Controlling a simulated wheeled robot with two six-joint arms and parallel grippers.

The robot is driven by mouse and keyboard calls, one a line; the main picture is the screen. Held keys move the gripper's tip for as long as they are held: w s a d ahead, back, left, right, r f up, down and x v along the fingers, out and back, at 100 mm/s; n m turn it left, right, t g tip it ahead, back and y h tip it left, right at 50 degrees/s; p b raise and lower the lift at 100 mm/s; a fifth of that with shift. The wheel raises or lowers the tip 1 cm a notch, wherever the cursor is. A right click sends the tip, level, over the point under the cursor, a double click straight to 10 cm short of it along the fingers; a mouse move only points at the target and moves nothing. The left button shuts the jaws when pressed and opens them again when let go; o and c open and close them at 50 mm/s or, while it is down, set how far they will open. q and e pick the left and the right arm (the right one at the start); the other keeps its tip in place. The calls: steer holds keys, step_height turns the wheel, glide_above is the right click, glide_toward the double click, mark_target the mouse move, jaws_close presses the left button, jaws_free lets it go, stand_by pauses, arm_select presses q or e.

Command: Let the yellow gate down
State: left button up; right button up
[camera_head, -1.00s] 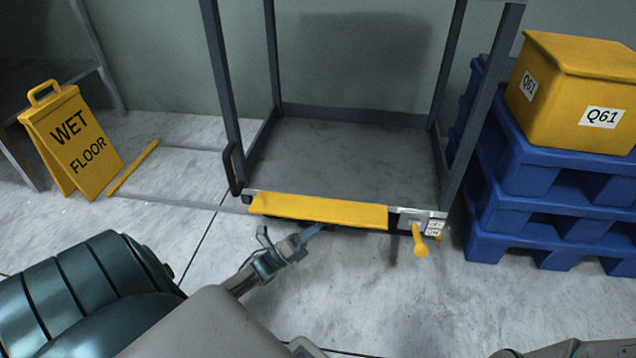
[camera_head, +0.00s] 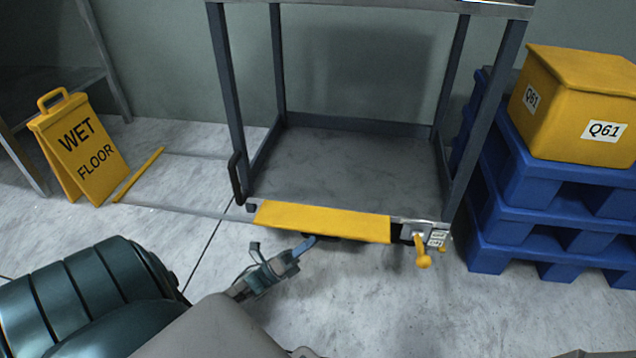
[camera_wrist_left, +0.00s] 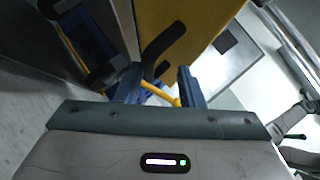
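The yellow gate (camera_head: 322,222) is a flat yellow panel along the front edge of a grey metal frame with a floor plate (camera_head: 345,170). A yellow lever (camera_head: 422,252) sits at the panel's right end. My left gripper (camera_head: 282,250) is in front of and below the panel's left half, open and empty. Whether it touches the panel is unclear. In the left wrist view, its fingers (camera_wrist_left: 158,88) are apart, with a large yellow surface (camera_wrist_left: 185,22) and a black curved bar (camera_wrist_left: 164,44) beyond them. My right gripper is out of view.
A black handle (camera_head: 236,178) stands on the frame's left front post. Blue pallets (camera_head: 545,185) carrying a yellow Q61 box (camera_head: 580,105) stand at the right. A wet floor sign (camera_head: 80,150) and a yellow floor strip (camera_head: 138,174) are at the left. The floor in front is clear.

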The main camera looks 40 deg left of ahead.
arm_select(q)
steer(key=s+a+p, duration=0.3)
steer(key=s+a, duration=0.1)
steer(key=s, duration=0.6)
steer(key=shift+s+p, duration=0.25)
steer(key=shift+p, duration=0.05)
steer(key=shift+r, duration=0.1)
steer(key=shift+c, duration=0.2)
